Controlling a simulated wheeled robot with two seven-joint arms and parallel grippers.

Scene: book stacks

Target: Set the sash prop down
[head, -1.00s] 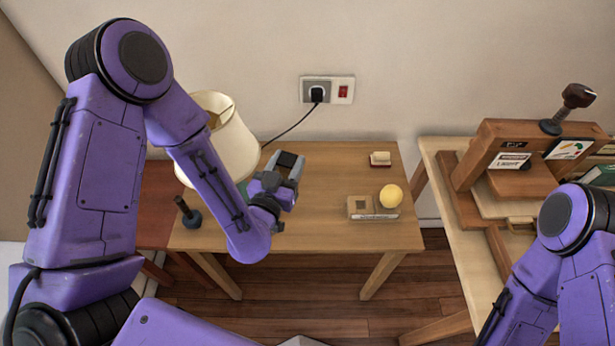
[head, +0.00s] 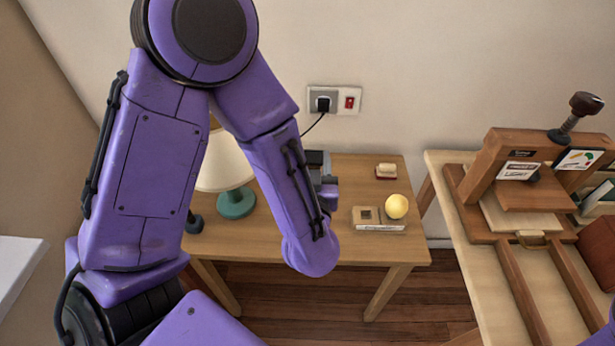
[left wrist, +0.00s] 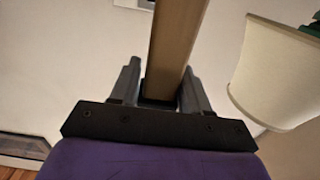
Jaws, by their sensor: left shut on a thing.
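The sash prop (left wrist: 180,38) shows in the left wrist view as a long brown wooden bar running up out of the picture. My left gripper (left wrist: 160,88) has a grey finger on each side of the bar and is shut on it. In the head view my left gripper (head: 326,184) is over the small wooden table (head: 340,220), mostly hidden behind my purple forearm. I cannot make out the prop in the head view. My right gripper is not in view.
A lamp with a cream shade (head: 224,165) and green base (head: 237,204) stands left on the table. A yellow ball (head: 397,206), a low box (head: 379,219) and a small block (head: 386,171) are at its right. A wooden press (head: 480,190) stands on the right-hand bench (head: 450,220).

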